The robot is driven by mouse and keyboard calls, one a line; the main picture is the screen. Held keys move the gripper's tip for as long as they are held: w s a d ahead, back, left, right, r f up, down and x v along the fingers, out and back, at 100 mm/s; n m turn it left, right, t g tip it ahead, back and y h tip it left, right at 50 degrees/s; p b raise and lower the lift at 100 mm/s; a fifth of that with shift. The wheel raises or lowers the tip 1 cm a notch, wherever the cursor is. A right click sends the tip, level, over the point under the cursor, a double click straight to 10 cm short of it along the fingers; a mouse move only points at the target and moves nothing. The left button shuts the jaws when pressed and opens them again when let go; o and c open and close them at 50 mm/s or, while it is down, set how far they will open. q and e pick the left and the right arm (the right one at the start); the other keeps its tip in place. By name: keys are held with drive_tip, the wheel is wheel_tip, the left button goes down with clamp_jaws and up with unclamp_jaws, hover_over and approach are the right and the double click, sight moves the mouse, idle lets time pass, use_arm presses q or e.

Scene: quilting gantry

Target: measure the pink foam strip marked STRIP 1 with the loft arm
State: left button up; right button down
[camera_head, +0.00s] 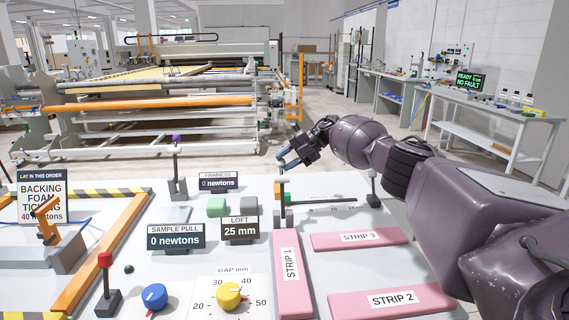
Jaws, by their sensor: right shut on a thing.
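The pink foam strip marked STRIP 1 (291,285) lies lengthwise on the white table, its far end close to the loft arm. The LOFT display (240,231) reads 25 mm. Whether the arm touches the strip is too small to tell. My left gripper is not in view.
Pink strips STRIP 3 (360,239) and STRIP 2 (390,300) lie to the right. A red-knobbed lever (105,262), a blue dial (154,297) and a yellow dial (229,295) stand front left. A purple-knobbed lever (176,165) stands farther back.

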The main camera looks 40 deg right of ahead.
drive_tip(key=shift+w+a, duration=0.1)
drive_tip(key=shift+w, duration=0.05)
idle(0.3)
drive_tip(key=c, duration=1.2)
unclamp_jaws()
drive_tip(key=o, duration=0.4)
drive_tip(key=shift+w+f, duration=0.15)
drive_tip(key=shift+w, duration=0.15)
drive_tip(key=shift+b+v, duration=0.55)
drive_tip(key=shift+v, duration=4.85)
drive_tip(key=shift+a, duration=0.1)
